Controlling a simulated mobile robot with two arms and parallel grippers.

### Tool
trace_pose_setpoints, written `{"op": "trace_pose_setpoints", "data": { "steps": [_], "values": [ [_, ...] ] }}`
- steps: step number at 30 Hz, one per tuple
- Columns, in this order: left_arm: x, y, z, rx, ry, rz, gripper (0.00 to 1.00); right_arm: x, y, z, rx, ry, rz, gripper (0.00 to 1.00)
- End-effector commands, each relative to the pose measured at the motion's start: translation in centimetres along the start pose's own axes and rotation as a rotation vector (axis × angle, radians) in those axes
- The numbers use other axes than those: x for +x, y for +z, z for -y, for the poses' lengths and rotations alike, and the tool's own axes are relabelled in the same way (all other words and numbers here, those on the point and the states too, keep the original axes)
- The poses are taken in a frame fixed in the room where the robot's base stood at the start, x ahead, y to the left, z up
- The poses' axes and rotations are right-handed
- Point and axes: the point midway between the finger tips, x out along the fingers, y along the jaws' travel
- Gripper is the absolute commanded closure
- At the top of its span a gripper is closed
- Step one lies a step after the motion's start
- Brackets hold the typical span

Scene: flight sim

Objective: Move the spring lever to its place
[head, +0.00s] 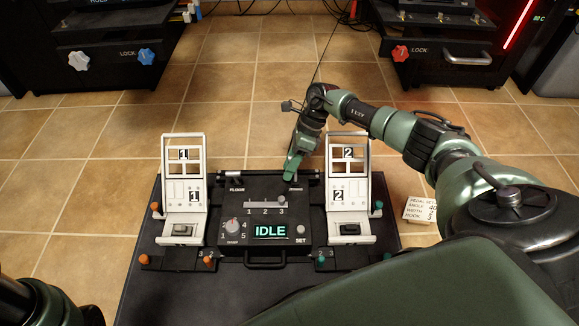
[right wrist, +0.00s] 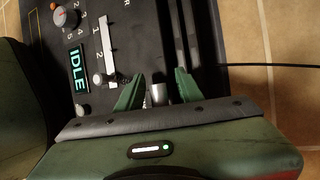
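The black control box (head: 265,238) stands on a dark platform, with an "IDLE" display and a slot marked 1, 2, 3. A round slider knob (head: 282,199) sits at the 3 end of the slot; it also shows in the right wrist view (right wrist: 98,80). My right gripper (head: 290,174) points down at the box's back right, by a small label. In the right wrist view, its green fingers (right wrist: 160,80) are open on either side of a short metal knob (right wrist: 158,95), with gaps visible. I cannot tell for sure which knob is the spring lever. My left gripper is out of view.
White pedals (head: 184,190) and (head: 348,190), marked 1 and 2, flank the box, the right one close to my right gripper. A rotary dial (head: 232,225) is at the box's left. A small printed card (head: 420,209) is right of the platform. Dark cabinets stand behind.

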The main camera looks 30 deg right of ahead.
Motion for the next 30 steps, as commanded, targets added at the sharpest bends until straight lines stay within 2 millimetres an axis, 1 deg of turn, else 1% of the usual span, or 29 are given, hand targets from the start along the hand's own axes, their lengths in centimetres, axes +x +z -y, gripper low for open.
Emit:
{"op": "trace_pose_setpoints", "data": {
  "steps": [1,2,3,4,30],
  "values": [
    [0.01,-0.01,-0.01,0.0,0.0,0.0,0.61,0.01,0.01,-0.02,0.0,0.001,0.0,0.77],
    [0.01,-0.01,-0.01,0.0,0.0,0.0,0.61,0.01,0.01,-0.02,0.0,0.001,0.0,0.85],
    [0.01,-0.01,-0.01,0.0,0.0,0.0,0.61,0.01,0.01,-0.02,0.0,0.001,0.0,0.96],
    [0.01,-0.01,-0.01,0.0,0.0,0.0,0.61,0.01,0.01,-0.02,0.0,0.001,0.0,1.0],
    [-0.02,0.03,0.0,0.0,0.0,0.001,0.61,-0.04,0.01,0.13,-0.001,-0.004,0.001,1.0]
  ]
}}
